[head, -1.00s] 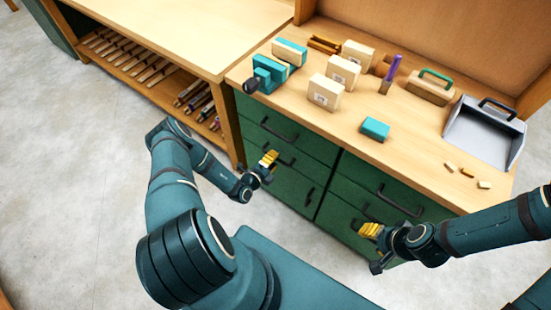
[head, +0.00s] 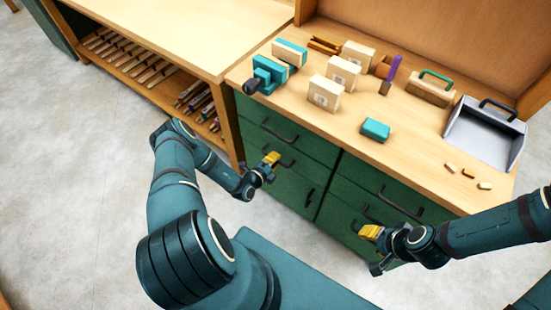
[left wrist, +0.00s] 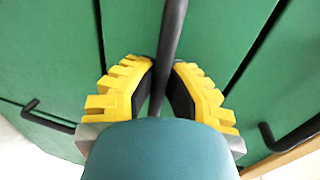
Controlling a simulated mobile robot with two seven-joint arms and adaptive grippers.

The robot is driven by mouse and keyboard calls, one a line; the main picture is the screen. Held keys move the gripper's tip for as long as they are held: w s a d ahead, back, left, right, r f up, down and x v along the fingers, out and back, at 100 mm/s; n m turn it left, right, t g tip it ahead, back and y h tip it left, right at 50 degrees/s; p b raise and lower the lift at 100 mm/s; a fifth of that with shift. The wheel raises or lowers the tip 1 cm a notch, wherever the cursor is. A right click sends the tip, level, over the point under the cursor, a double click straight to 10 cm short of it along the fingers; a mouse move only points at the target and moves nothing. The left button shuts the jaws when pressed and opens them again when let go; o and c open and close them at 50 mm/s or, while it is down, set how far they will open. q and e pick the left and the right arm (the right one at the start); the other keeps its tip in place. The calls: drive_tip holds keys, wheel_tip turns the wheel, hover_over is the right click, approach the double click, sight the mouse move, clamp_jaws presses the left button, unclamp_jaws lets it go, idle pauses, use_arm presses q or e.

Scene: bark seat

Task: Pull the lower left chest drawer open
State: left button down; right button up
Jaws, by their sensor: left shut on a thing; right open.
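The green chest (head: 330,175) stands under the bench top with two columns of drawers. In the left column, an upper drawer handle (head: 279,133), the middle drawer's handle (head: 284,161) and a lowest drawer handle (head: 309,197) show. My left gripper (head: 271,159) is at the middle handle. In the left wrist view its yellow fingers (left wrist: 160,95) are shut on a black bar handle (left wrist: 171,40), with another handle to each side. The drawer fronts look flush. My right gripper (head: 370,240) is open and empty before the right column.
The bench top (head: 420,130) holds wooden blocks, a teal vise (head: 265,75), a teal box (head: 375,129), a brush and a grey dustpan (head: 485,135). A lower table with a tool shelf (head: 150,75) adjoins at left. The floor before the chest is clear.

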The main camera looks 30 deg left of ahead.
use_arm(q)
drive_tip(key=f+v, duration=0.2)
drive_tip(key=v, duration=1.1)
drive_tip(key=s+f+v, duration=0.1)
drive_tip(key=f+v, duration=0.2)
drive_tip(key=v, duration=1)
drive_tip(key=shift+s, duration=0.25)
drive_tip(key=shift+d+r, duration=0.1)
drive_tip(key=shift+r, duration=0.05)
drive_tip(key=c, duration=1)
unclamp_jaws()
drive_tip(key=shift+s, duration=0.1)
drive_tip(key=d+v, duration=0.1)
drive_tip(key=v, duration=1)
drive_tip(key=shift+s+a, duration=0.4)
drive_tip(key=shift+a, duration=0.1)
drive_tip(key=shift+s, duration=0.1)
